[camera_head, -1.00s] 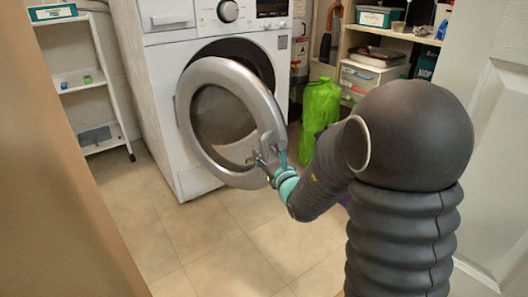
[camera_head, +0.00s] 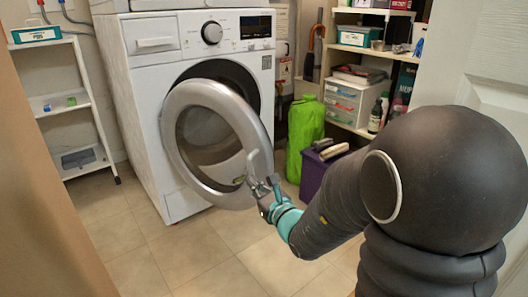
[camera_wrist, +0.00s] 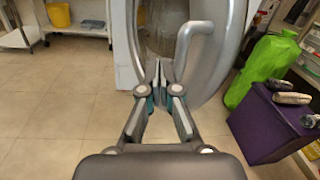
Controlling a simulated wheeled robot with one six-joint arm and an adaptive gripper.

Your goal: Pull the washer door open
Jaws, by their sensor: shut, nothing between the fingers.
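The white washer (camera_head: 150,120) stands at the back, left of centre. Its round door, with a silver rim (camera_head: 180,100) and dark glass, is partly open and swung out from the dark drum opening. The door handle (camera_head: 254,168) is a curved grey bar on the door's right side; it also shows in the wrist view (camera_wrist: 205,45). My gripper (camera_head: 267,193) is at the door's lower right edge, close to the handle. In the wrist view my gripper (camera_wrist: 160,82) is shut and empty, its tips beside the handle's lower part. Whether they touch the door is unclear.
A green bag (camera_head: 304,135) and a purple box (camera_head: 314,172) stand right of the washer, near the door's edge. Shelves (camera_head: 345,128) stand behind them. A white rack (camera_head: 92,110) is at left. The tiled floor (camera_head: 215,240) before the washer is clear.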

